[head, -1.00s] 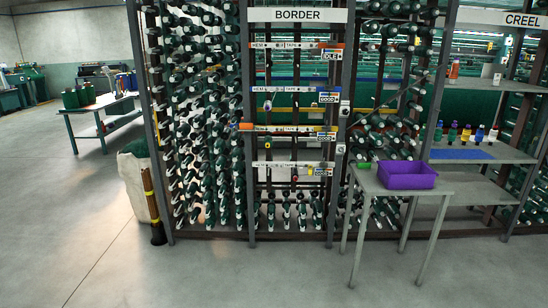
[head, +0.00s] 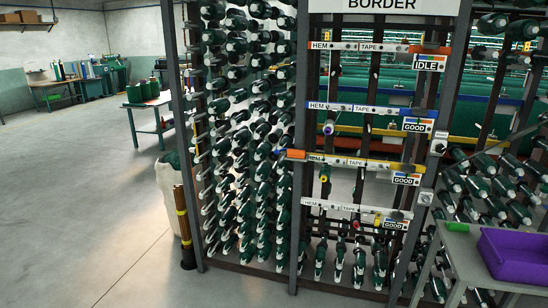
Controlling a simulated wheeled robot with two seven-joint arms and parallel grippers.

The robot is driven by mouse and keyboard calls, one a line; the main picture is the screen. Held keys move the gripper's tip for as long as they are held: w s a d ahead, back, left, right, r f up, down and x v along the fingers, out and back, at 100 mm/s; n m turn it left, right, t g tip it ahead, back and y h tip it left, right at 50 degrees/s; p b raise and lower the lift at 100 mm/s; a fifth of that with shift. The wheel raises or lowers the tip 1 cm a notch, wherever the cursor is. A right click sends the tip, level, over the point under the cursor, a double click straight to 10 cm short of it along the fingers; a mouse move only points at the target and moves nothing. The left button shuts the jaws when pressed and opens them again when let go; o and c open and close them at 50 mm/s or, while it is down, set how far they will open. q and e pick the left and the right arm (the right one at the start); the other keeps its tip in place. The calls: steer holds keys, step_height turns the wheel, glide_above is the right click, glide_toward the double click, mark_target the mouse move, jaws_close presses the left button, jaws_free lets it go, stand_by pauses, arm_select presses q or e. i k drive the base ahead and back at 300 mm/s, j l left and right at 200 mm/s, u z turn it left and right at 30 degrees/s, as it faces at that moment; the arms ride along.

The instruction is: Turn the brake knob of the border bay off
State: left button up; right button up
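The border bay stands right of centre, under a white BORDER sign (head: 382,4) cut by the top edge. Bars labelled HEM and TAPE cross it, a top bar (head: 362,47) with an IDLE tag (head: 429,63) and lower ones with GOOD tags (head: 416,125). On the bay's right post sit a small pale box with a dark round part (head: 438,142) and, lower, a similar plate (head: 425,198). I cannot tell which of these, if either, is the brake knob, nor its setting. Neither of my grippers is in view.
Racks of green and white spools (head: 245,130) flank the bay. A grey table (head: 462,248) with a purple bin (head: 515,253) stands at the front right, near the bay's right post. A pale sack (head: 170,195) leans at the rack's left. The floor (head: 90,220) at left is clear.

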mark_target(440, 148)
steer(key=i+l, duration=0.1)
steer(key=l, duration=0.35)
steer(key=i+l+z, duration=0.1)
steer(key=l, duration=0.35)
steer(key=i+l, duration=0.1)
steer(key=l, duration=0.35)
steer(key=i+l, duration=0.1)
steer(key=l, duration=0.3)
steer(key=z, duration=0.05)
